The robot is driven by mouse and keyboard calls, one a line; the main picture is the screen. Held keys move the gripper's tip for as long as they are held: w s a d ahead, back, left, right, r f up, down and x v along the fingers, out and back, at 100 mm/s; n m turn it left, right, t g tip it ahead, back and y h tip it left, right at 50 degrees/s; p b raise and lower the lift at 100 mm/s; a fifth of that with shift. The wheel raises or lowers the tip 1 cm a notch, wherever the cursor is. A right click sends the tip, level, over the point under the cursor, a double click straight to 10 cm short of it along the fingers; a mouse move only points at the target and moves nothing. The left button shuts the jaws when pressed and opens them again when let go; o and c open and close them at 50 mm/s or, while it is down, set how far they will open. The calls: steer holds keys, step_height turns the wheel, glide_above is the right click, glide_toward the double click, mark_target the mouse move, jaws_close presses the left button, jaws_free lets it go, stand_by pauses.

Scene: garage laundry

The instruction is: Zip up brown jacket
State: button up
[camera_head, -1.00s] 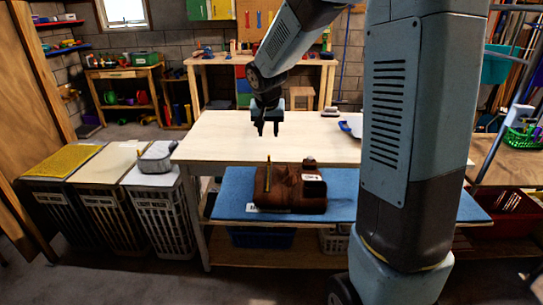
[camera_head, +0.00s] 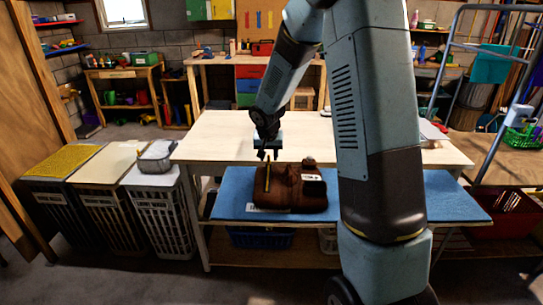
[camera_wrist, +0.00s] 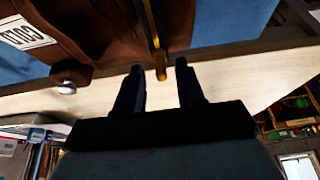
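The brown jacket (camera_head: 290,190) lies folded on the blue mat (camera_head: 400,205) at the front of the table. In the wrist view the jacket (camera_wrist: 105,25) fills the top, and the yellow end of the zip (camera_wrist: 160,68) shows just beyond and between my fingertips. My gripper (camera_head: 268,156) is above the far end of the zip. Its two fingers (camera_wrist: 160,72) are apart with nothing between them. Whether they touch the jacket is unclear.
The pale wooden tabletop (camera_head: 220,135) behind the mat is mostly clear. A metal rack (camera_head: 510,90) and a red bin (camera_head: 505,215) are at the right.

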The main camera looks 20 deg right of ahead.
steer(key=shift+w+f, duration=0.1)
steer(key=shift+f, duration=0.2)
jaws_close()
stand_by(1.4)
